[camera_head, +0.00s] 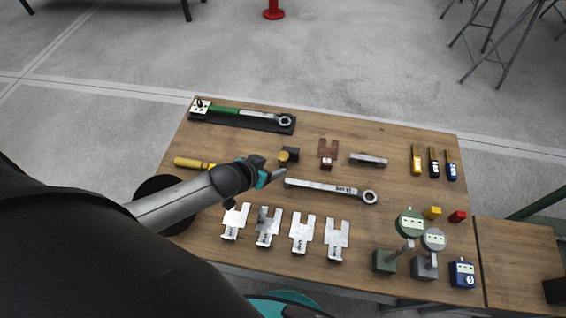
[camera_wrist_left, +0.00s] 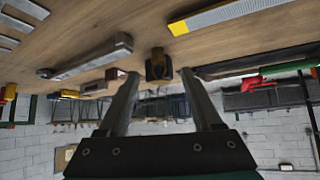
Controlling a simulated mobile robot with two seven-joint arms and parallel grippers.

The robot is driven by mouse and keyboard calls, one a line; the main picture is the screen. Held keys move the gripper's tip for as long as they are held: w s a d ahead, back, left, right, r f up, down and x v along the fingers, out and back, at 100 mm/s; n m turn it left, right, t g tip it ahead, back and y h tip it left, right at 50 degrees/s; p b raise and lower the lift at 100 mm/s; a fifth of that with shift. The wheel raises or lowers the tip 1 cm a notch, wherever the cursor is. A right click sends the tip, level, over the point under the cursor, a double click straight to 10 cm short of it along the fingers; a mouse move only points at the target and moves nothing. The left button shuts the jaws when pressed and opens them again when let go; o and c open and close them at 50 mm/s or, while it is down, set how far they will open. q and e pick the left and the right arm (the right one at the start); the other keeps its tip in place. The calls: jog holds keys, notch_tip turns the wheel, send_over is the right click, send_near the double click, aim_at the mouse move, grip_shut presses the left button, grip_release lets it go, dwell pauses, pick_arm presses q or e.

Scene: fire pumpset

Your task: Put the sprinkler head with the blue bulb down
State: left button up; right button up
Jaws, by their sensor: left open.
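I cannot make out a sprinkler head or a blue bulb in either view. My left gripper (camera_head: 277,175) is low over the middle of the table in the head view. In the left wrist view its two fingers (camera_wrist_left: 160,74) are apart, with nothing seen gripped between them. A small dark block with a brass-coloured part (camera_head: 288,155) stands just beyond the gripper. It also shows in the left wrist view (camera_wrist_left: 158,66), ahead of the gap between the fingertips. My right gripper is not in view.
The wooden table (camera_head: 390,205) holds a wrench (camera_head: 325,187) right of the gripper and a green-handled torque wrench (camera_head: 238,112) behind. A copper-coloured piece (camera_head: 328,150) and a metal bar (camera_head: 368,159) lie beyond. Flat metal plates (camera_head: 302,232) lie in front; dial gauges (camera_head: 410,224) stand front right.

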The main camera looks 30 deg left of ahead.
aim_at(281, 164)
pick_arm(q)
jog(key=shift+b+x, duration=1.45)
jog(key=shift+x, duration=1.75)
jog(key=shift+d, duration=0.15)
grip_shut()
